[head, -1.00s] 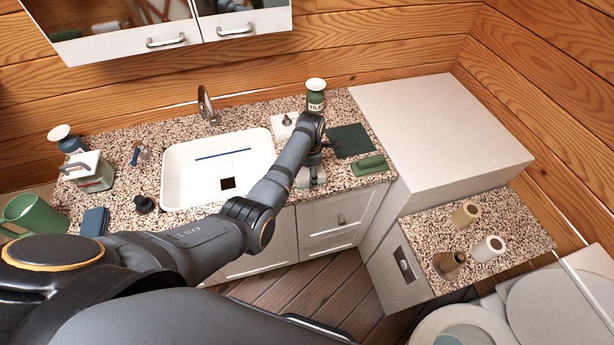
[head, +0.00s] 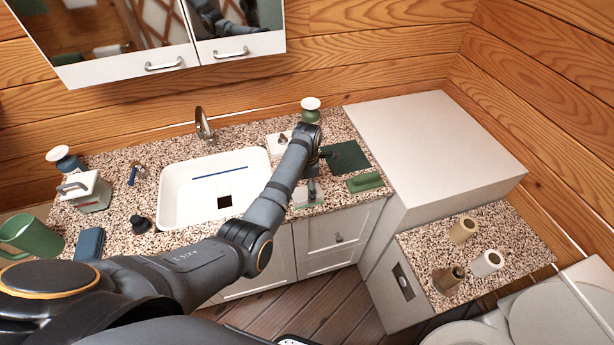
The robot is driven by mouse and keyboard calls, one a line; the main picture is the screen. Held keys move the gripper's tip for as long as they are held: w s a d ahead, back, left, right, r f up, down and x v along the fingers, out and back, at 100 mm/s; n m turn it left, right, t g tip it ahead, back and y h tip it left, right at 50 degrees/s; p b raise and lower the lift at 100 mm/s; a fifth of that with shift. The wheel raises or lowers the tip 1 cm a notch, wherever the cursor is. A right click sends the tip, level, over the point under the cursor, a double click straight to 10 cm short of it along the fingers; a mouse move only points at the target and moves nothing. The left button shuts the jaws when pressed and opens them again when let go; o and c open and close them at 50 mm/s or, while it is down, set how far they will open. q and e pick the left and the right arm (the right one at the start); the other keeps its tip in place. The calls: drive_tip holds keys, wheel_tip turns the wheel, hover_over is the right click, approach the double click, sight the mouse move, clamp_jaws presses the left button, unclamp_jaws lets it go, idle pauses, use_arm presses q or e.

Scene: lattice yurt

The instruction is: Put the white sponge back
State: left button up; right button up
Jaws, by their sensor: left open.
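My left gripper (head: 309,190) points down over the counter's front edge, right of the sink, with its jaws open. A small pale block (head: 299,196), which looks like the white sponge, lies right beside and partly behind the fingers. My arm hides part of it, and I cannot tell whether the fingers touch it. A dark green square mat (head: 347,156) lies bare on the counter to the right of the gripper. My right gripper is not in view.
The white sink (head: 180,205) with its tap (head: 203,125) is left of the gripper. A green-and-white bottle (head: 311,112) stands behind my wrist. A tall white cabinet (head: 430,140) bounds the right. A wall cabinet (head: 160,50) hangs above. A green mug (head: 28,237) stands far left.

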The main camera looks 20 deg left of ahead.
use_arm(q)
wheel_tip(320, 180, up, 9)
drive_tip(key=b, duration=0.1)
idle(0.4)
